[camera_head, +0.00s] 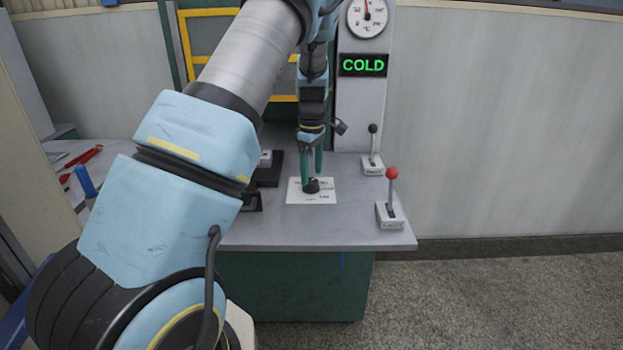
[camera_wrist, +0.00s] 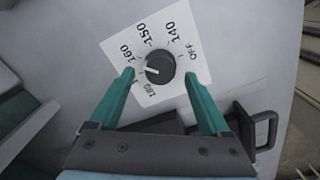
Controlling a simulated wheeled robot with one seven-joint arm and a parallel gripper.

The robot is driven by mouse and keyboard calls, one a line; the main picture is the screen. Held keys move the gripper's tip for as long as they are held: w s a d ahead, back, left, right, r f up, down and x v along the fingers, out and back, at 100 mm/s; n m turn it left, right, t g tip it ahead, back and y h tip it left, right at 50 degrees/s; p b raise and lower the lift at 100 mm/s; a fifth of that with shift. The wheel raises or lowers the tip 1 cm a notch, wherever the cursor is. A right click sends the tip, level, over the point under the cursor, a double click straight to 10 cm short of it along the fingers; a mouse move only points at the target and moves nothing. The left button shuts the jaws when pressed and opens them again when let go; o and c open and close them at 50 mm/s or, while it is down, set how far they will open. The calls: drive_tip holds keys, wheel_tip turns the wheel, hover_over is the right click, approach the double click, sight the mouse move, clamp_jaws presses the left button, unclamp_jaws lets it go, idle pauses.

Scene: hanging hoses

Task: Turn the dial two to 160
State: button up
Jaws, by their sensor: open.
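A black round dial (camera_head: 312,186) sits on a white square plate (camera_head: 297,197) on the grey table top. In the wrist view the dial (camera_wrist: 160,68) has a white mark pointing left, seemingly between the labels 160 and 180. The plate (camera_wrist: 190,30) also bears 140, 150 and OFF. My gripper (camera_head: 312,174) points down just above the dial. In the wrist view its green fingers (camera_wrist: 159,76) are open, one on each side of the dial, with a visible gap to it. Whether the fingertips are level with the knob I cannot tell.
A red-knobbed lever (camera_head: 391,190) and a black-knobbed lever (camera_head: 373,148) stand right of the plate. A black handle (camera_wrist: 262,130) lies near it. A gauge (camera_head: 367,17) hangs above a green COLD sign (camera_head: 363,65). Red and blue tools lie left.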

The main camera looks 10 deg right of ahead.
sight(311, 181)
wheel_tip(311, 181, up, 8)
drive_tip(key=b, duration=0.1)
drive_tip(key=shift+r+b, duration=0.25)
drive_tip(key=shift+b, duration=0.05)
